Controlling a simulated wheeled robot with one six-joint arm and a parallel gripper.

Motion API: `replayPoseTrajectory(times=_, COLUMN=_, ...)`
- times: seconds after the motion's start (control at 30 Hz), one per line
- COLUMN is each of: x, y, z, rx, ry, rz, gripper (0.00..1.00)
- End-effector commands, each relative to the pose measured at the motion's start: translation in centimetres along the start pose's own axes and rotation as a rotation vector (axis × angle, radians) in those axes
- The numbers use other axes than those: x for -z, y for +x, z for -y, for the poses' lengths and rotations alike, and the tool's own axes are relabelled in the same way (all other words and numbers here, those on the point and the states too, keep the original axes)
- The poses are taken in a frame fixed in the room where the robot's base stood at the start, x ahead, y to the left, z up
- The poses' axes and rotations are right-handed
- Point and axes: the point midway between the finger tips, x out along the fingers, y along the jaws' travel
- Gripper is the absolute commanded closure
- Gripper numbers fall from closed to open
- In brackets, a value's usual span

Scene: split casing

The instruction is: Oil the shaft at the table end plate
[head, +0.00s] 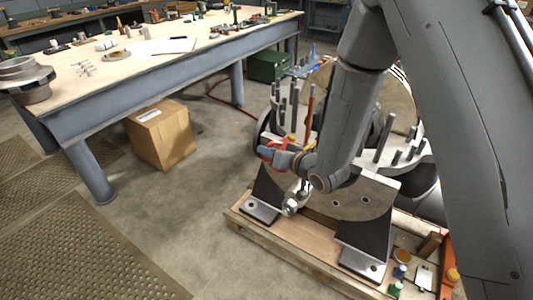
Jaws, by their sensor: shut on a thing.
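My gripper (282,157) is at the near left side of the split casing, on the side towards the table. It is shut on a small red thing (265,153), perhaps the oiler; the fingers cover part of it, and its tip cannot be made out. The split casing (352,196) stands on dark feet, with upright studs around its flange. A round grey end part (262,124) shows behind the red thing. A bright metal rounded piece (290,208) shows below my gripper. My arm hides much of the casing's middle, and I cannot make out the shaft clearly.
The casing rests on a wooden pallet (290,256). Small bottles (396,289) and parts lie at its right corner. The workbench (150,62) at the left carries tools and parts. A cardboard box (160,135) stands by it. Floor between bench and pallet is clear.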

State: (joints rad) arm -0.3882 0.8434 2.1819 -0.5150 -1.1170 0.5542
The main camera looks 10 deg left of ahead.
Motion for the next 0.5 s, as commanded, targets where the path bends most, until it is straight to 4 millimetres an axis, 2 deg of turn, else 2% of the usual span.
replayPoseTrajectory(times=0.03, x=0.8, y=-0.3, z=0.2, rx=0.009, ry=0.020, rz=-0.003, gripper=1.00)
replayPoseTrajectory(times=0.17, x=1.8, y=-0.7, z=0.4, rx=0.033, ry=0.077, rz=-0.004, gripper=1.00)
replayPoseTrajectory(times=0.5, x=1.5, y=-1.0, z=0.4, rx=0.035, ry=0.081, rz=-0.002, gripper=1.00)
